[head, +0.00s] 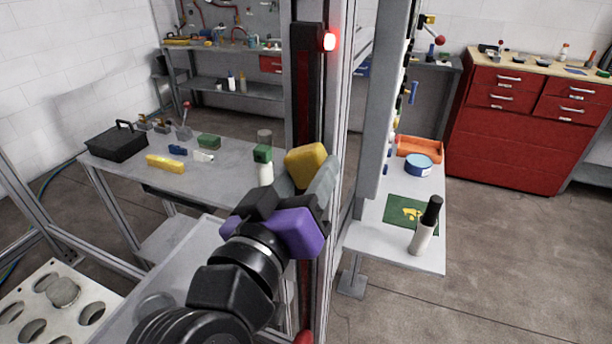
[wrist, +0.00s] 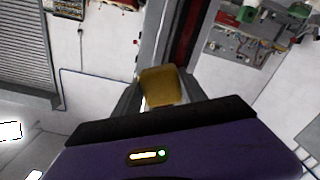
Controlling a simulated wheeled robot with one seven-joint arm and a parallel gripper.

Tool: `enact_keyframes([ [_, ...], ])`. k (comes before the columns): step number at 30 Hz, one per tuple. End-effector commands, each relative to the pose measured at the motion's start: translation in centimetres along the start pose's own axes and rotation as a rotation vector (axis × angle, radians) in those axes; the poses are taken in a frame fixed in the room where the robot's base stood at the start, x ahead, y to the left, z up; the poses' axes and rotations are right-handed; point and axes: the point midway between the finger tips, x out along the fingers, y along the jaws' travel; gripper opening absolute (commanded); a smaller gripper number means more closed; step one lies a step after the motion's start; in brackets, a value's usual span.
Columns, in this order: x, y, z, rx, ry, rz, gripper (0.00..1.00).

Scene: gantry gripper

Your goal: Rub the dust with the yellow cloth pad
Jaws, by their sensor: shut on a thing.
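The yellow cloth pad (head: 306,164) is held between the grey fingers of my gripper (head: 305,176), up in the air in front of the dark upright column. In the wrist view the pad (wrist: 160,85) sits between both fingertips of my gripper (wrist: 159,93), with its outer end sticking out past them. My gripper is shut on it. A green mat (head: 397,213) with an irregular yellow patch (head: 412,214) lies on the right-hand table. I cannot tell whether this patch is the dust; no other dust is clear.
A dark-topped pale cylinder (head: 425,228) stands at the mat's front right. A blue round tin (head: 418,164) and orange tray (head: 420,147) are behind it. The column (head: 305,70) with a red lamp (head: 330,41) rises behind my gripper. The left table (head: 200,178) holds several small items.

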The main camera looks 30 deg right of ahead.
Motion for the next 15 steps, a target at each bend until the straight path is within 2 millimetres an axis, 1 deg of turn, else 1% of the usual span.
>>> enact_keyframes([
  [15, 0.98, 0.03, -0.01, 0.0, 0.0, 0.001, 0.17],
])
